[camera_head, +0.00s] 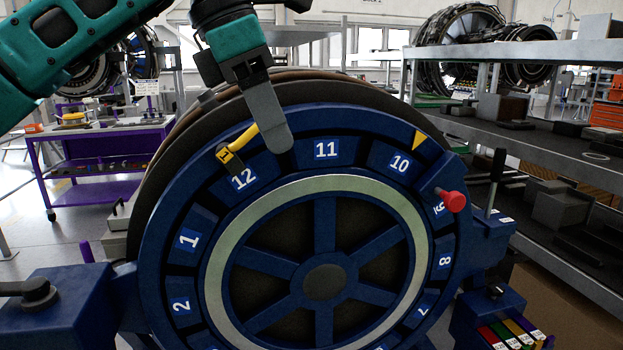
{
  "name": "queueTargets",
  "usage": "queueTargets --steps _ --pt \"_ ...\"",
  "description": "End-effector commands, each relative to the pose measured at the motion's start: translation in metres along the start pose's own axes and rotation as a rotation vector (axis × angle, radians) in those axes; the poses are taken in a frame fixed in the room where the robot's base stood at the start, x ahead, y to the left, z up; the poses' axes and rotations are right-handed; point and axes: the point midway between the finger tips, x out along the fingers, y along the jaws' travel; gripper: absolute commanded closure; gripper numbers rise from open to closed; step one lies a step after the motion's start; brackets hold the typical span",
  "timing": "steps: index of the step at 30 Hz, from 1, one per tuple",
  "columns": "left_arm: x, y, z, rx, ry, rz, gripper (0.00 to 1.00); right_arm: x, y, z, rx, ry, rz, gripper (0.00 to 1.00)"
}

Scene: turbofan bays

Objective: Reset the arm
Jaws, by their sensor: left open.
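My left arm (90,50), teal and black, comes in from the upper left. Its gripper (276,140) hangs in front of the top of the blue numbered wheel (325,215), between the 12 and 11 plates. The gripper is open; one broad grey finger shows, the other is hidden. A curved yellow piece with a small marked tag (226,155) sits just left of the fingertip, above the 12 plate. I see nothing held, and cannot tell whether the finger touches the wheel. My right gripper is not in view.
A red knob (453,201) sticks out at the wheel's right, below a yellow triangle (419,140). A blue block with a dark lever (40,295) stands at lower left. Colored strips (508,333) lie at lower right. A purple cart (105,165) and grey shelves (535,145) stand behind.

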Motion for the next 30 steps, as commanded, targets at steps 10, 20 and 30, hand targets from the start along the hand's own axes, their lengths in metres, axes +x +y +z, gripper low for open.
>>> queueTargets --steps 10,20,30 --pt "0.106 -0.047 0.05 -0.095 -0.47 -0.546 0.58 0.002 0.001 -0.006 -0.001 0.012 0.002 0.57" --pt "0.135 -0.054 0.064 -0.509 -0.962 -1.057 0.58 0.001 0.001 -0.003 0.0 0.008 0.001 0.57" --pt "0.181 0.006 0.003 -1.22 -1.382 -1.431 0.58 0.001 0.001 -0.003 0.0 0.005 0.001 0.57"
